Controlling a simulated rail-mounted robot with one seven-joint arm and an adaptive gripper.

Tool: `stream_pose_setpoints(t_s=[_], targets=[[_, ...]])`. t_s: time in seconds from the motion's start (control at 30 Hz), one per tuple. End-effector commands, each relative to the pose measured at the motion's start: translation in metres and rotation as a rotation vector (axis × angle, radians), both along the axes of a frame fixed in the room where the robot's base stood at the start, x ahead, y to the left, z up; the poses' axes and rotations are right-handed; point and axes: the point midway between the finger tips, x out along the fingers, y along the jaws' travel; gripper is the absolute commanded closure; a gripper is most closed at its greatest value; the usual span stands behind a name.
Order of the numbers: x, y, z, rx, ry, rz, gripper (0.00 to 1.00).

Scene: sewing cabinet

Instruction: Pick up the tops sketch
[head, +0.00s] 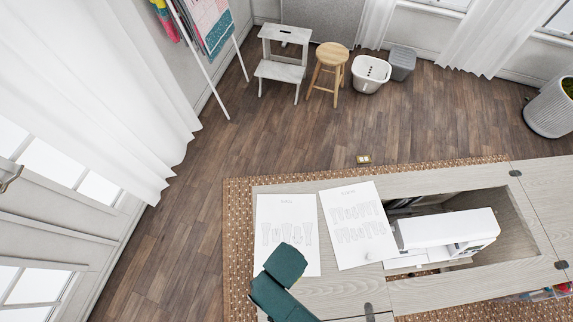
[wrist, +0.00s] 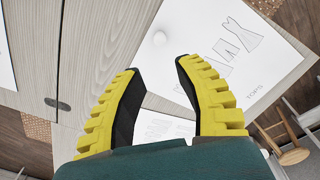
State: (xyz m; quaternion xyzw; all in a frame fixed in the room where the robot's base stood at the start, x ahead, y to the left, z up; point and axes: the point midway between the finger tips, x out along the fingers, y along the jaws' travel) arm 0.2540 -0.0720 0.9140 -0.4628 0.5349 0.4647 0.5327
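The sheet labelled TOPS (wrist: 268,62), white with garment outlines, lies on the cabinet top in the wrist view. In the head view it appears to be the left sheet (head: 288,217), its lower part covered by my teal arm end. My gripper (wrist: 160,66) is open and empty, its two black fingers with yellow ridged pads apart above the sheet's edge. A small white round piece (wrist: 160,38) sits on this sheet. A second sketch sheet (head: 350,252) lies to its right in the head view. It shows partly between the fingers in the wrist view (wrist: 157,108).
The pale wooden cabinet (head: 440,184) has an opening with a white sewing machine (head: 450,227) right of the sheets. Metal hinges (head: 368,308) sit on its seams. A woven rug lies underneath. A wooden stool (head: 328,70), step stool and baskets stand far back.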

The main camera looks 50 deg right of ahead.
Motion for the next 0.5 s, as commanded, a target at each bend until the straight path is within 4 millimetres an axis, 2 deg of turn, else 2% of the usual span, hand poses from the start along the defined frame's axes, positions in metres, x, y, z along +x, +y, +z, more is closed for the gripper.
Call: stream_pose_setpoints(t_s=[0.03,0.2,0.3,0.5], targets=[[-0.001,0.0,-0.016,0.001,0.004,0.001,0.66],[0.0,0.0,-0.056,0.0,0.002,0.002,0.66],[0.001,0.0,-0.074,0.0,-0.002,0.003,0.66],[-0.001,0.0,-0.095,0.0,-0.002,0.004,0.66]])
